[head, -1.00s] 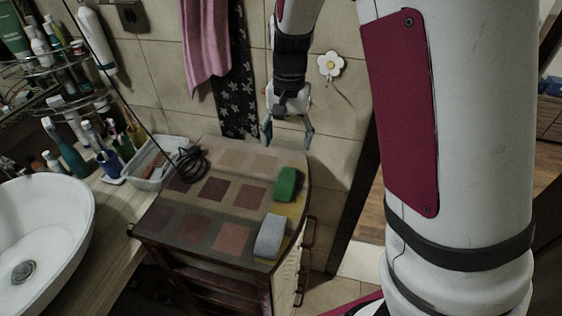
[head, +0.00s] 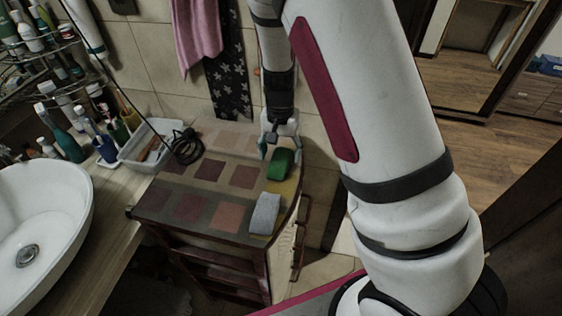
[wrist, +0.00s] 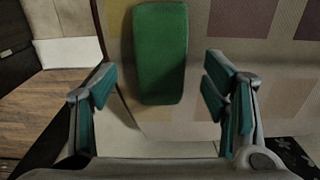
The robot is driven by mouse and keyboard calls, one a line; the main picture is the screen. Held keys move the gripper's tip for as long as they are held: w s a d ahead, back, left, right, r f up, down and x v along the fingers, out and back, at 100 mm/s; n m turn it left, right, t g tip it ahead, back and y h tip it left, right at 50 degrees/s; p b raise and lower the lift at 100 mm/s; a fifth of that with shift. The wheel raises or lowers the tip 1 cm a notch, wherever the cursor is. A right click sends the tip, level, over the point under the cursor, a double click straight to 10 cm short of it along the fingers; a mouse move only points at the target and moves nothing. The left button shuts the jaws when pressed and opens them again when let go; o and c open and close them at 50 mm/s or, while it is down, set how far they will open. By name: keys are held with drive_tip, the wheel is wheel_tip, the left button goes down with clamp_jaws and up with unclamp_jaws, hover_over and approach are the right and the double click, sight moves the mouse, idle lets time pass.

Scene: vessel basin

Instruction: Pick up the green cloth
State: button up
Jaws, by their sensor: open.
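The green cloth (head: 280,164) is a folded block on the cabinet top near its right edge. In the wrist view the cloth (wrist: 160,55) lies ahead of my gripper (wrist: 160,90), between the lines of its two fingers and a little nearer the left one. My gripper (head: 279,146) is open and empty, just behind the cloth in the head view. The fingers are spread wider than the cloth. I cannot tell their exact height above the cabinet top.
A grey block-shaped cloth (head: 265,213) lies in front of the green one on the checkered cabinet top (head: 215,152). A black coiled cable (head: 185,146) and a white tray (head: 140,150) are at left. A white basin (head: 50,225) stands further left.

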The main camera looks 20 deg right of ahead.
drive_tip(key=shift+f, duration=1.2)
drive_tip(key=c, duration=1.1)
drive_tip(key=shift+o, duration=0.2)
drive_tip(key=shift+r, duration=0.2)
drive_tip(key=shift+r, duration=0.55)
wheel_tip(320, 180, up, 2)
drive_tip(key=shift+r+b, duration=0.1)
drive_tip(key=shift+b, duration=0.2)
drive_tip(key=s+d+r, duration=0.1)
drive_tip(key=s, duration=1.5)
drive_tip(key=shift+d+r, duration=0.2)
drive_tip(key=shift+d, duration=0.1)
drive_tip(key=shift+o, duration=0.5)
